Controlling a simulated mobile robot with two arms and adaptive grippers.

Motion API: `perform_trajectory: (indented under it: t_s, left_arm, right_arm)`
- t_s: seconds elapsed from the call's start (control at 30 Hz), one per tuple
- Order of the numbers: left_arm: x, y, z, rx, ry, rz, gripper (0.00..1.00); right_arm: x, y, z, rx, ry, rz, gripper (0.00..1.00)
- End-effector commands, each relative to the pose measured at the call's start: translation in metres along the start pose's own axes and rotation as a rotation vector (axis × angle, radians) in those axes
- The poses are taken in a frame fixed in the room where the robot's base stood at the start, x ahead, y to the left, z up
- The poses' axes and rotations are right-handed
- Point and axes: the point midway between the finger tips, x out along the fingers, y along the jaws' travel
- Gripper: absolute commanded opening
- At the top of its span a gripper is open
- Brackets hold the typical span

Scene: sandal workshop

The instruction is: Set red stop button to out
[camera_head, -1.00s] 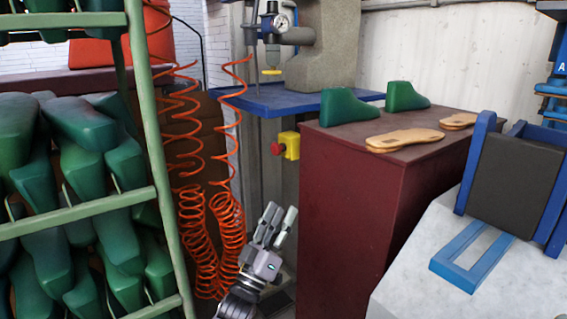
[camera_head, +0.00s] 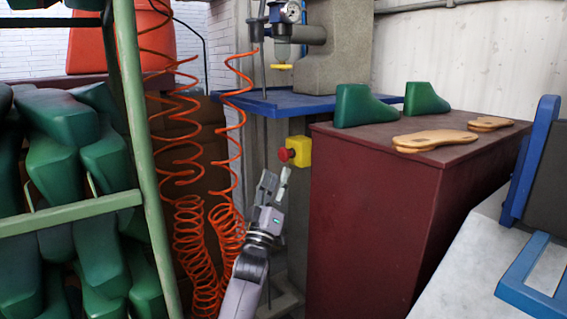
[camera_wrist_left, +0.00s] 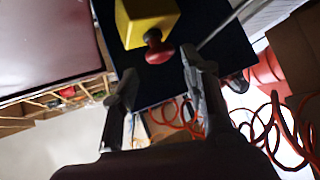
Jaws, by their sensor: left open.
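The red stop button (camera_head: 284,154) sticks out of the left side of a yellow box (camera_head: 300,150), fixed below a blue press table. My left gripper (camera_head: 275,182) is open, just below and slightly left of the button in the head view, and does not appear to touch it. In the left wrist view the red button (camera_wrist_left: 157,47) and its yellow box (camera_wrist_left: 145,18) show ahead, beyond and between the open fingertips (camera_wrist_left: 160,82). Whether the button is pressed in or out cannot be told for sure. My right gripper is not in view.
Orange coiled hoses (camera_head: 205,230) hang close to the left of my gripper. A dark red cabinet (camera_head: 375,210) with green lasts and tan soles stands to the right. The blue press table (camera_head: 275,103) is above. A green rack (camera_head: 150,190) of lasts stands left.

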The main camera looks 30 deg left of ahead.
Motion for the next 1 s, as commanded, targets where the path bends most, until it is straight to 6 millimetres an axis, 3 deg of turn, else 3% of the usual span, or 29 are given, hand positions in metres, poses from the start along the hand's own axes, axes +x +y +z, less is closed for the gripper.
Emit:
perform_trajectory:
  t_s: [0.2,0.4,0.8,1.0]
  left_arm:
    - [0.043,-0.001,0.001,0.002,0.002,0.001,0.41]
    - [0.066,-0.001,0.001,0.000,0.001,0.000,0.41]
    - [0.072,0.000,0.000,0.001,-0.001,0.000,0.41]
    - [0.072,0.000,0.000,0.001,-0.001,0.000,0.27]
  right_arm:
    - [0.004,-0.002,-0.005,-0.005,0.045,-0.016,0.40]
    - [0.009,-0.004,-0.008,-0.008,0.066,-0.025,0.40]
    - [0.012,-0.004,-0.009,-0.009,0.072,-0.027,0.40]
    - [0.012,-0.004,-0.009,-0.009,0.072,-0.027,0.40]
